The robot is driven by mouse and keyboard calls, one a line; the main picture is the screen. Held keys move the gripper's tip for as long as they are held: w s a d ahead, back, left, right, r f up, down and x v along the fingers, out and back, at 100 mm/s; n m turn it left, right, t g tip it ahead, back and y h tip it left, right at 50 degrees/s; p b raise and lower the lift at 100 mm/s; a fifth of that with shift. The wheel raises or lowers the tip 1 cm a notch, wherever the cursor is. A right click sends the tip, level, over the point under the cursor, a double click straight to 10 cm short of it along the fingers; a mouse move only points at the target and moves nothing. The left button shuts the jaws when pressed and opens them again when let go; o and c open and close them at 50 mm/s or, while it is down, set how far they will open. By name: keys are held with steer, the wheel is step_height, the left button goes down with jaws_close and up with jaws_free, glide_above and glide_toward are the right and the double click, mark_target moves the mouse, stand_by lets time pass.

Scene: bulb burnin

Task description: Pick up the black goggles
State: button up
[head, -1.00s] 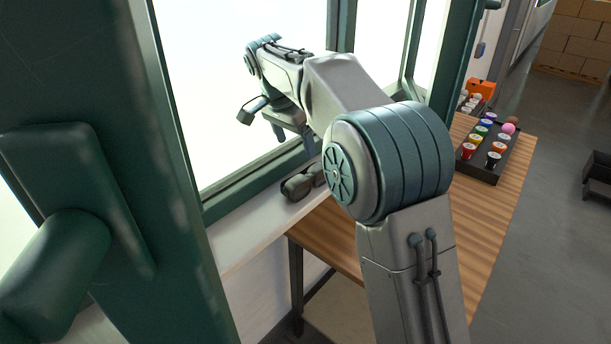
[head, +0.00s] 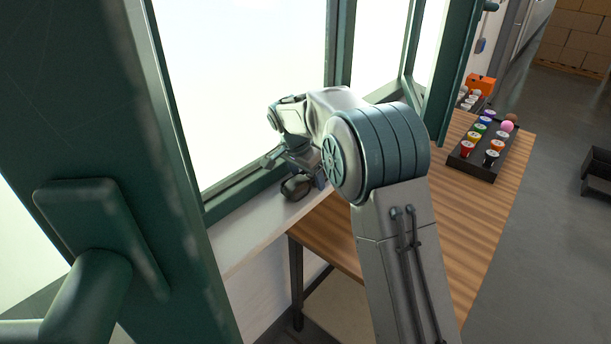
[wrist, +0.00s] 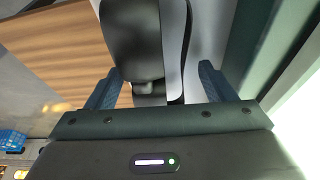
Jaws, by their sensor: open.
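The black goggles (head: 296,187) lie on the white window sill, partly hidden behind my gripper in the head view. In the wrist view the goggles (wrist: 134,45) fill the upper middle, their dark lens side reaching down toward the space between my fingers. My gripper (wrist: 168,84) is open, with one blue finger on each side of the goggles' near part. I cannot tell whether either finger touches them. In the head view my gripper (head: 312,178) is low over the sill, right by the goggles.
The window sill (head: 255,228) runs along the green window frame (head: 240,196). A wooden table (head: 470,215) stands beside it, with a black tray (head: 487,172) of several coloured items and an orange box (head: 481,84) behind.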

steer(key=shift+f, duration=0.3)
steer(key=c, duration=1.1)
steer(key=shift+o, duration=0.2)
steer(key=shift+r, duration=0.15)
